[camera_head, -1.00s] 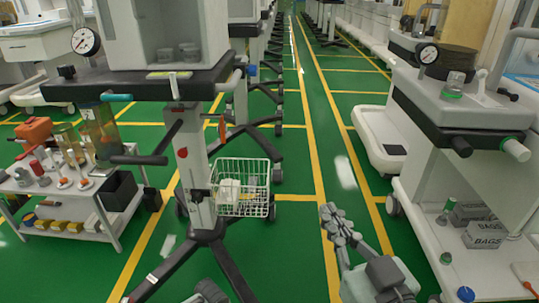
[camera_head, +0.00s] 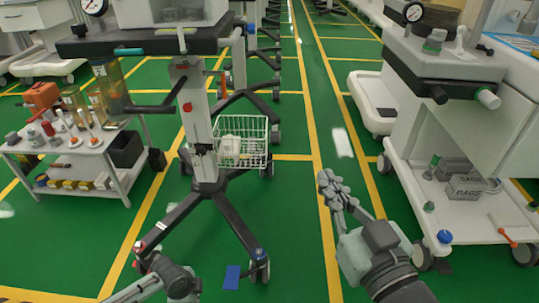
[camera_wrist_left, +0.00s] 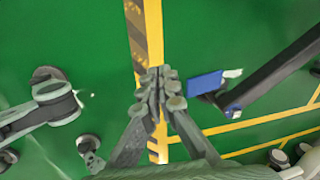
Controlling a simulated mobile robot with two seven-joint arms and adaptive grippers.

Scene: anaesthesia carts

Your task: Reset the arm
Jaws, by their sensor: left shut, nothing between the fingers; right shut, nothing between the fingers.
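My right gripper (camera_head: 330,188) reaches up from the bottom right in the head view. Its grey fingers are shut together with nothing between them, above bare green floor between the cart on a pole and the right cart. My left arm (camera_head: 165,280) shows at the bottom left in the head view; I cannot make out its fingertips there. In the left wrist view the left gripper (camera_wrist_left: 160,88) is shut and empty, over the green floor and a yellow stripe.
The pole cart (camera_head: 197,120) has splayed dark legs and a white wire basket (camera_head: 243,150). A low trolley (camera_head: 75,165) with bottles stands left, a white cart (camera_head: 455,200) right. A blue piece (camera_head: 232,277) lies near a leg.

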